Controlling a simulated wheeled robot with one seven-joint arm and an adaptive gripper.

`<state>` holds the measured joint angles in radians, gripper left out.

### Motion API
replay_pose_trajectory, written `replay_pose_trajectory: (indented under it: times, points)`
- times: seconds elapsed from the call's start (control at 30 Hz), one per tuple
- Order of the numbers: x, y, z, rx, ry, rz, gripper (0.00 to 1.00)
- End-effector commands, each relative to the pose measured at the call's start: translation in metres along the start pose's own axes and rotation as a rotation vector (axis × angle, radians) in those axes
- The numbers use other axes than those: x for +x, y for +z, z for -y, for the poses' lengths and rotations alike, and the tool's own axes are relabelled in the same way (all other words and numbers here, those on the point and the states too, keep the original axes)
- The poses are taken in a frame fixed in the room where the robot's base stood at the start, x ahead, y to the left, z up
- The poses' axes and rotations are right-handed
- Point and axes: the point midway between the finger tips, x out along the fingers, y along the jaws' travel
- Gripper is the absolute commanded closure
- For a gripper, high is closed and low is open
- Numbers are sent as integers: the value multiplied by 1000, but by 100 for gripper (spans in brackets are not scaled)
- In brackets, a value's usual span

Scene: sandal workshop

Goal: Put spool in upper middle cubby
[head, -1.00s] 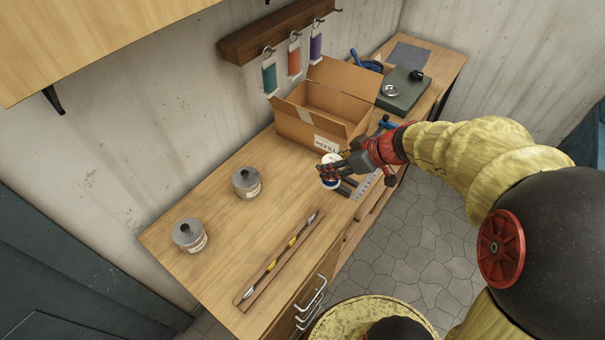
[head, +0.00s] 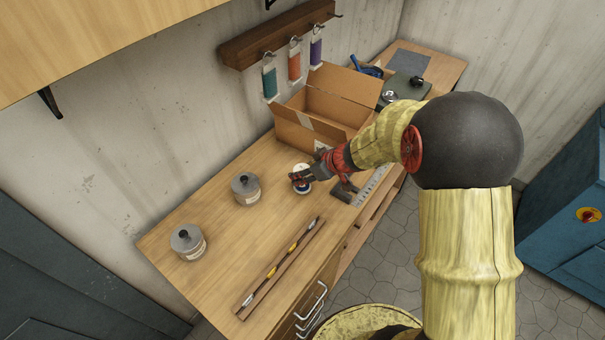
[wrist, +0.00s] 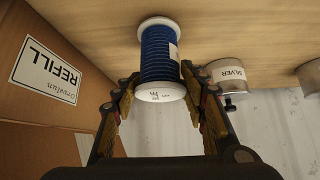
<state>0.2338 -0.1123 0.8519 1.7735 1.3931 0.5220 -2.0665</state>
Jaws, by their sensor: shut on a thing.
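The spool (head: 299,168) has white ends and dark blue thread. In the wrist view the spool (wrist: 160,55) sits between the two fingers of my gripper (wrist: 160,82), with its white end toward the camera. My gripper (head: 303,178) is shut on it over the middle of the workbench, in front of the cardboard box. I cannot tell how far the spool is from the bench top. Part of the spool is hidden by the fingers in the head view. I cannot make out the upper middle cubby in either view.
An open cardboard box marked REFILL (head: 293,131) stands behind my gripper. Two lidded tins (head: 246,190) (head: 188,243) stand to the left. A narrow wooden tray with a pencil-like tool (head: 280,268) lies near the front edge. Thread cards (head: 294,61) hang on the wall rack.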

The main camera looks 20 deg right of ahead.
Motion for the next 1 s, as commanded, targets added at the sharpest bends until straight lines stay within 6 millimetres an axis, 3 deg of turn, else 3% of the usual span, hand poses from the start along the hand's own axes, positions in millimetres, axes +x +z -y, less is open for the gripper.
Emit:
replay_pose_trajectory:
  times: [0.57,0.6,0.9,1.0]
  points:
    - [7,6,-1,-2,2,-3,86]
    - [7,5,-1,-1,2,-2,56]
    - [6,5,-1,-1,2,-2,39]
    - [6,5,-1,-1,2,-2,38]
